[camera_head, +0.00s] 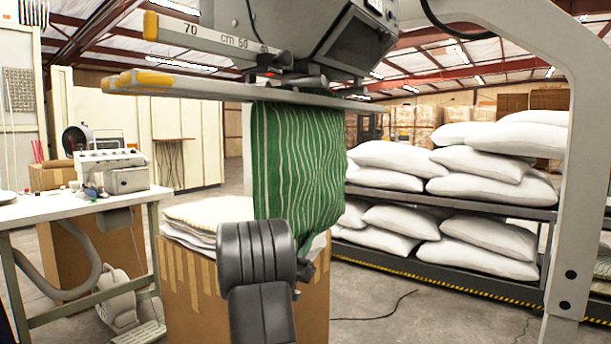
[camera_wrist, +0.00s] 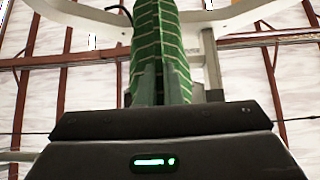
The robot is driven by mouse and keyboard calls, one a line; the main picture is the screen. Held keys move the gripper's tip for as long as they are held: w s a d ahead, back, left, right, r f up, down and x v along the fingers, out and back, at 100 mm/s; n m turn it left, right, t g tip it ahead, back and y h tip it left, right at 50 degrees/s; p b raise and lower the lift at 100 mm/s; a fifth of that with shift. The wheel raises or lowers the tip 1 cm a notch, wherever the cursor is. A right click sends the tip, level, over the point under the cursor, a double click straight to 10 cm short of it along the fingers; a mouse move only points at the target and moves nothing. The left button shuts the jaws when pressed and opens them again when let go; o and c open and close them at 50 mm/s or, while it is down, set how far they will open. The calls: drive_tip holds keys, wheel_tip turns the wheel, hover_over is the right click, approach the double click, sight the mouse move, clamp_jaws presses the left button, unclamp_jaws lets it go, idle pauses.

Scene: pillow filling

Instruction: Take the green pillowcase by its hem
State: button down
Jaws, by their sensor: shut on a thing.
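The green pillowcase (camera_head: 298,165) with pale stripes hangs from the long metal bar of the filling machine (camera_head: 270,93). Its lower end is partly hidden behind my arm. In the wrist view the pillowcase (camera_wrist: 160,35) rises as a narrow folded band from my gripper (camera_wrist: 162,82). My gripper is shut on the cloth at its lower end, with a finger on each side. In the head view my arm hides most of the gripper, so the exact edge held is hard to see.
A cardboard box (camera_head: 190,280) with folded pale cloth on top (camera_head: 195,212) stands below the pillowcase. White pillows (camera_head: 490,165) fill a dark rack at the right. A white table (camera_head: 75,206) with a sewing machine (camera_head: 112,172) is at the left. A machine post (camera_head: 580,190) stands at the right.

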drive_tip(key=shift+s+f+b, duration=0.15)
drive_tip(key=shift+f+b, duration=2)
drive_tip(key=shift+b, duration=0.3)
idle(0.4)
drive_tip(key=shift+f+b, duration=2.9)
drive_tip(key=shift+b, duration=0.25)
drive_tip(key=s+d+f+b, duration=0.1)
drive_tip(key=s+d+b, duration=0.2)
drive_tip(key=s+d, duration=0.3)
drive_tip(key=s+d+f+b, duration=0.2)
drive_tip(key=s+d, duration=0.3)
drive_tip(key=d, duration=0.5)
drive_tip(key=shift+s+d+b, duration=0.15)
drive_tip(key=shift+s+b, duration=0.2)
drive_tip(key=shift+b, duration=0.35)
